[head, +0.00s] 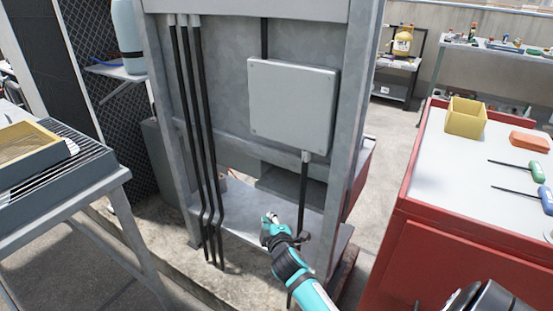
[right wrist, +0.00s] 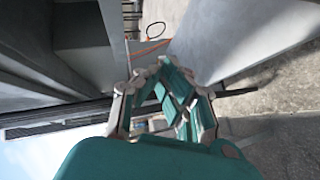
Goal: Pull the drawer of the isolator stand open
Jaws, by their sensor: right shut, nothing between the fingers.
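The isolator stand (head: 225,85) is a grey metal frame with a back panel, a light grey box (head: 292,105) and several dark vertical conduits. Below the panel a grey box-like part (head: 290,187) sits above a low shelf (head: 240,208); it may be the drawer, but I cannot make out a handle. My right gripper (head: 268,222) is shut and empty in front of the low shelf, below that part and beside a conduit. In the right wrist view its fingers (right wrist: 150,75) come together near grey metal surfaces. I cannot tell whether it touches anything. My left gripper is not in view.
A red cabinet (head: 385,235) with a yellow bin (head: 465,117) and screwdrivers on top stands at right. A grey bench (head: 70,190) with a slatted top stands at left. Concrete floor is open between the stand and the red cabinet.

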